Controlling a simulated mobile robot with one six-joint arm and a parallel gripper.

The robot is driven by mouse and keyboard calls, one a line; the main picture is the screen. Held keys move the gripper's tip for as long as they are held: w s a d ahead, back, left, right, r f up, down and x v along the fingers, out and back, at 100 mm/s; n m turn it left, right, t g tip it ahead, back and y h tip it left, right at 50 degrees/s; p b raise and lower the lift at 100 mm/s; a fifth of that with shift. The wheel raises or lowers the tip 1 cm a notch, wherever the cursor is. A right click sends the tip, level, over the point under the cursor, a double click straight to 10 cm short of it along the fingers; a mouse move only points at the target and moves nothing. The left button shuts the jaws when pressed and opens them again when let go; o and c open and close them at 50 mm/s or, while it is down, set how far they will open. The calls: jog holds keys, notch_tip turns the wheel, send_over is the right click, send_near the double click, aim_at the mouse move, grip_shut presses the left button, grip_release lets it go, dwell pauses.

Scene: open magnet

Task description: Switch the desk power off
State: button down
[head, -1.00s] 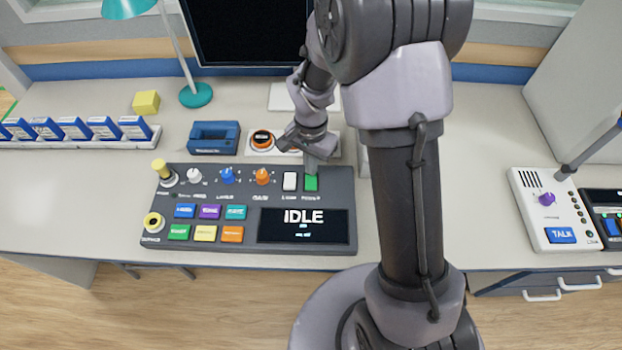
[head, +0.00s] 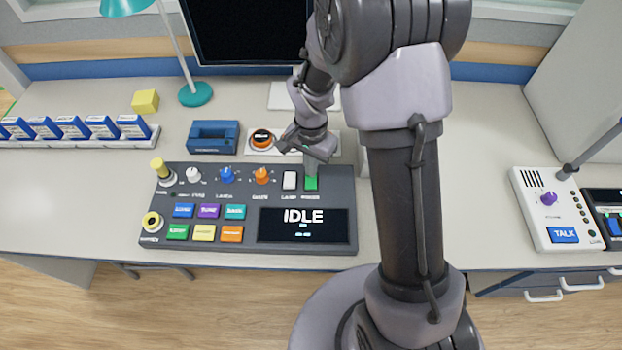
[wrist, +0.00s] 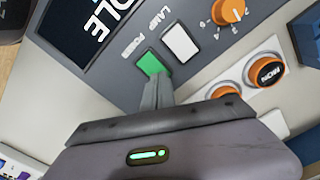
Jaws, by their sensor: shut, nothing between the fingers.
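The dark grey desk console (head: 200,249) lies on the desk with its display (head: 303,226) reading IDLE. The green power switch (head: 311,184) is at its upper right, beside the white lamp switch (head: 290,180). In the wrist view the green switch (wrist: 153,64) shows just beyond my fingertips, next to the white switch (wrist: 181,43). My gripper (head: 311,170) is shut and empty, its tips at the near edge of the green switch in the wrist view (wrist: 155,88). I cannot tell whether they touch it or which way the switch is tipped.
Blue and orange knobs (head: 262,176) and coloured buttons (head: 209,211) are on the console. A round orange button (head: 262,138) and a blue tray-like object (head: 214,136) stand behind it. A TALK intercom (head: 548,212) stands at the right. The desk between is clear.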

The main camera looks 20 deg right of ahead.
jog(key=shift+f+b, duration=0.4)
jog(key=shift+f, duration=0.1)
notch_tip(320, 180, up, 7)
jog(key=p, duration=0.5)
jog(key=shift+r, duration=0.15)
notch_tip(320, 180, up, 12)
jog(key=f+n+t, duration=0.1)
jog(key=t, duration=0.1)
send_over(311, 187)
jog(key=s+a+r+n+t+y, duration=0.2)
jog(key=s+a+r+n+t, duration=0.1)
jog(key=s+r, duration=0.9)
jog(key=s+n, duration=0.1)
jog(key=s, duration=0.2)
jog(key=shift+s+t, duration=0.35)
jog(key=shift+t, duration=0.05)
